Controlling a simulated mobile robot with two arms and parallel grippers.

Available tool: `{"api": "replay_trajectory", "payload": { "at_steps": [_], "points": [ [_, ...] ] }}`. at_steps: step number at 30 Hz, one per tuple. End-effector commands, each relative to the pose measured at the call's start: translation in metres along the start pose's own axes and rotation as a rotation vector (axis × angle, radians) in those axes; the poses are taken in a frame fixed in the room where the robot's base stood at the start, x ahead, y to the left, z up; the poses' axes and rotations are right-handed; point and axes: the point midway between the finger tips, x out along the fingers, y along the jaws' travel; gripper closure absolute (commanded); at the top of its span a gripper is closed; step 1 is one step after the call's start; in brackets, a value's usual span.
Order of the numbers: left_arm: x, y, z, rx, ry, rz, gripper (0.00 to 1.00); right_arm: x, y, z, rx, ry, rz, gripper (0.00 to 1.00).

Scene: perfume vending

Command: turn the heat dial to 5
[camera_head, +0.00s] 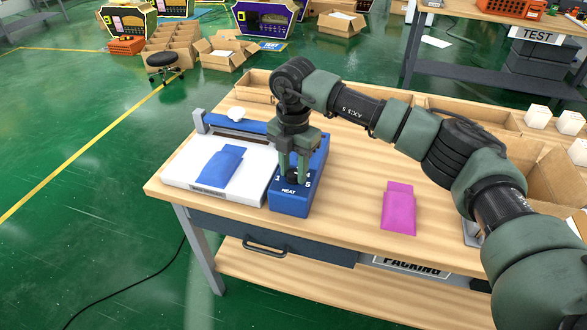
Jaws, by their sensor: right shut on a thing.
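The heat dial (294,180) is a small dark knob on top of the blue heat sealer box (290,203), which is marked "HEAT" on its front edge. Numbers show around the dial, with a 5 at its right; the dial's own pointer is too small or hidden to read. My right gripper (293,174) points down over the box, shut on the dial, and its fingers hide part of it. My left gripper is not in the picture.
A blue pouch (221,166) lies on the white sealer platform (178,172) at left. A magenta pouch (398,211) lies on the wooden table (345,200) to the right. Cardboard trays and white boxes (570,123) stand at the back right.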

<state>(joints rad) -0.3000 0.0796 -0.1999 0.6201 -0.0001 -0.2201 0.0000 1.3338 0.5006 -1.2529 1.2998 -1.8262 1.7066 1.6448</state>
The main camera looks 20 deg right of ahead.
Motion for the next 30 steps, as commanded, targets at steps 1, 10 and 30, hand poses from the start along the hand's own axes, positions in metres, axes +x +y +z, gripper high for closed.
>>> {"api": "replay_trajectory", "payload": {
  "at_steps": [1,10,30],
  "points": [
    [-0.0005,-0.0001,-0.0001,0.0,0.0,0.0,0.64,-0.0037,0.0016,0.0025,0.017,-0.006,0.008,1.0],
    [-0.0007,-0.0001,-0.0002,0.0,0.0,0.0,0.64,-0.0038,0.0016,0.0026,0.066,-0.006,0.009,1.0],
    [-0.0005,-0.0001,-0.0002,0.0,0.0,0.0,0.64,-0.0016,0.0006,0.0011,0.064,-0.002,0.004,0.45]
  ]
}}
